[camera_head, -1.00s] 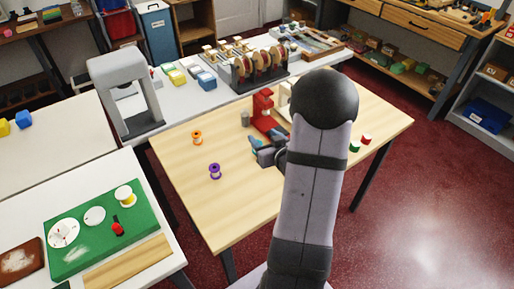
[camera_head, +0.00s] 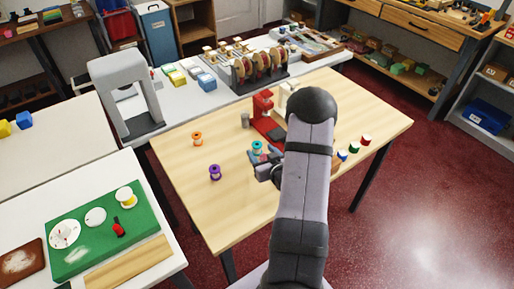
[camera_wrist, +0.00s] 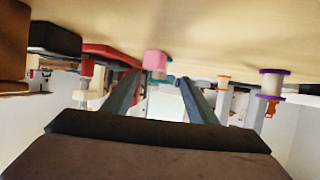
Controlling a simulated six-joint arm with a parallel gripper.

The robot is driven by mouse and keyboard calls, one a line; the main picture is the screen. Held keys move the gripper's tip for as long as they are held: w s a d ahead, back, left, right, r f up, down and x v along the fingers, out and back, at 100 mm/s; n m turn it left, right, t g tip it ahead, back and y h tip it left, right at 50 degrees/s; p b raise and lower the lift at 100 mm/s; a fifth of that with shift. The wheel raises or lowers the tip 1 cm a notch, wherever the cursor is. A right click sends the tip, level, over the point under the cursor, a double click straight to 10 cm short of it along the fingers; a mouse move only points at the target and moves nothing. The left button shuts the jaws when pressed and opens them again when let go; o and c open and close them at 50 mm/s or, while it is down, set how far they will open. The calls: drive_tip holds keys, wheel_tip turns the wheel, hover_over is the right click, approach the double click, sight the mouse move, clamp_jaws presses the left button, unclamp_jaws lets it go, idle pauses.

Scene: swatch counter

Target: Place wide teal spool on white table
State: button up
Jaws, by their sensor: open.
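A teal spool (camera_head: 257,147) stands on the wooden table (camera_head: 235,215), just beyond my gripper (camera_head: 262,166). My gripper is low over the table, open and empty. In the wrist view the table appears along the top. There a pink spool (camera_wrist: 155,62) lies ahead of the open fingers (camera_wrist: 160,80), and a sliver of teal (camera_wrist: 161,74) shows partly hidden behind it. Other pale tables stand at left and back, so I cannot tell which one is named.
An orange spool (camera_head: 197,138) and a purple spool (camera_head: 215,172) stand left of my gripper. A red stand (camera_head: 263,110) and a grey cylinder (camera_head: 245,119) stand behind. Blue (camera_head: 342,155), green (camera_head: 354,147) and red (camera_head: 366,139) spools stand right of my arm. The table's front left is clear.

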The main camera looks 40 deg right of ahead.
sight(259, 149)
drive_tip(key=shift+p+x, duration=0.95)
drive_tip(key=shift+x, duration=1.65)
drive_tip(key=shift+f, duration=0.1)
drive_tip(key=shift+c, duration=0.4)
drive_tip(key=c, duration=1.1)
drive_tip(key=shift+r+b, duration=0.7)
drive_tip(key=shift+r, duration=4.35)
